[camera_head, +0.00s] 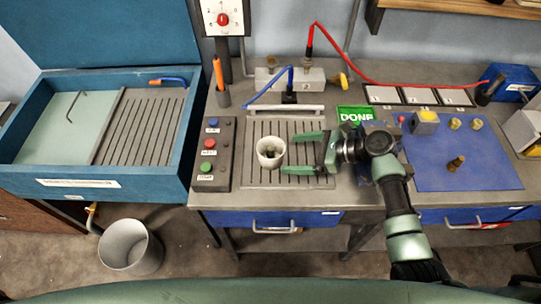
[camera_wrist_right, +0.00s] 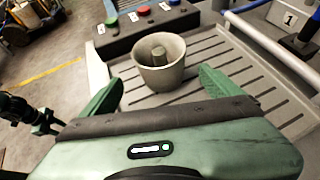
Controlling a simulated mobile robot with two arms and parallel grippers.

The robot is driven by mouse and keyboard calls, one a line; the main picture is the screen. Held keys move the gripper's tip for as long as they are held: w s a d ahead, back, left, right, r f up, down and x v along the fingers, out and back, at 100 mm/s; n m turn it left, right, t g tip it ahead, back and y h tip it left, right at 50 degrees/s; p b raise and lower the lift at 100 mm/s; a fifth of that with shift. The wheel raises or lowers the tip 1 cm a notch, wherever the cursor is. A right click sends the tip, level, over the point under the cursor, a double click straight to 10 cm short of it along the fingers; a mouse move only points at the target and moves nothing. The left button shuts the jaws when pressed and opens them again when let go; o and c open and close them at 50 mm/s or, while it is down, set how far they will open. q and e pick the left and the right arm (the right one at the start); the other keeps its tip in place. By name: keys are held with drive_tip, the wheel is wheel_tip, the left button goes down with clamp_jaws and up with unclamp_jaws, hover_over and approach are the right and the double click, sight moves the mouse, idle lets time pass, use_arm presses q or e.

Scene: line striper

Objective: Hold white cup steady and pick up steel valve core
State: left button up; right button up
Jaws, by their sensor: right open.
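The white cup (camera_head: 270,158) stands upright on the grey slotted plate of the bench, and it also shows in the right wrist view (camera_wrist_right: 166,80). A grey cylindrical piece (camera_wrist_right: 158,55), which looks like the steel valve core, stands inside the cup. My right gripper (camera_head: 290,153) is open, with its fingers pointing left at the cup. In the right wrist view the fingers (camera_wrist_right: 161,84) spread to either side of the cup, and neither clearly touches it. A dark and green part at the left edge there may be my left gripper (camera_wrist_right: 35,118); its jaws are unclear.
A button box (camera_head: 213,155) stands close left of the plate. Behind the plate are a metal bar (camera_head: 285,111) and a block with red and blue cables (camera_head: 290,83). A blue mat (camera_head: 440,165) with brass parts lies right. A bin (camera_head: 130,246) stands on the floor.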

sight(274, 157)
drive_tip(key=b+x, duration=0.2)
drive_tip(key=x, duration=0.1)
drive_tip(key=shift+f, duration=0.25)
drive_tip(key=x, duration=0.3)
drive_tip(key=shift+w+r, duration=0.2)
drive_tip(key=shift+a+f, duration=0.15)
drive_tip(key=shift+a, duration=0.2)
drive_tip(key=shift+w+a+f, duration=0.1)
drive_tip(key=shift+a+f, duration=0.05)
drive_tip(key=shift+a, duration=0.1)
use_arm(q)
drive_tip(key=f, duration=0.1)
drive_tip(key=w+f, duration=0.1)
drive_tip(key=f, duration=0.1)
drive_tip(key=shift+w, duration=0.25)
drive_tip(key=shift+s, duration=0.1)
drive_tip(key=shift+s+f, duration=0.1)
drive_tip(key=shift+s, duration=0.05)
use_arm(e)
drive_tip(key=c, duration=0.9)
drive_tip(key=shift+c, duration=0.2)
